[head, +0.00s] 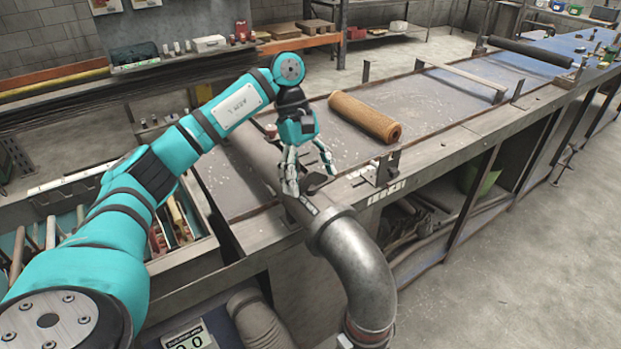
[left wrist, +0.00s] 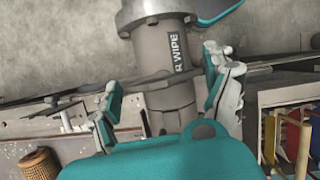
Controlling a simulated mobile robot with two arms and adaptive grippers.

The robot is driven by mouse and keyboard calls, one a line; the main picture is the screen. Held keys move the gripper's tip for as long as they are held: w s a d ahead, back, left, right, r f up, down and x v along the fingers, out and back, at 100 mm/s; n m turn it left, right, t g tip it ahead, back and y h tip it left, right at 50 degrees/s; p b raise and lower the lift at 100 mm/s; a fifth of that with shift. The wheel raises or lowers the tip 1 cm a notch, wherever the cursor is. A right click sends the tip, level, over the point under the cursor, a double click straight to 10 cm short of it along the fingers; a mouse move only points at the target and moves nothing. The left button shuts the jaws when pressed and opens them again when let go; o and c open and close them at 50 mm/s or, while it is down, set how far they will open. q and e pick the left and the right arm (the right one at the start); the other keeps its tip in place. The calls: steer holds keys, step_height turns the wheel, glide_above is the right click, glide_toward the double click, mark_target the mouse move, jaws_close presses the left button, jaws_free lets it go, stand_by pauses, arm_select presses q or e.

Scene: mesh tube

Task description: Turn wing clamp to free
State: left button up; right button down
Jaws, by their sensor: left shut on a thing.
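The wing clamp shows in the left wrist view as a dark flat bar (left wrist: 66,98) crossing a grey metal pipe (left wrist: 158,50); the pipe carries a "WIPE" label. In the head view a dark flat piece of the clamp (head: 317,181) sits by the fingers near the pipe elbow (head: 362,265). My left gripper (head: 309,172) reaches down over the bench edge. In the left wrist view its fingers (left wrist: 164,92) are on either side of the pipe and clamp, shut on the clamp. The exact contact is partly hidden. My right gripper is not in view.
A brown mesh roll (head: 362,116) lies on the long bench (head: 460,100) just behind the gripper, to the right. A tool drawer (head: 165,265) is at left under my arm. A dark roller (head: 530,50) lies farther back. Open floor (head: 570,240) is at right.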

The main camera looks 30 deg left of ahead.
arm_select(q)
steer(key=shift+m, duration=0.6)
steer(key=o, duration=1)
steer(key=v, duration=1.2)
steer(key=shift+w, duration=0.2)
steer(key=shift+d, duration=0.15)
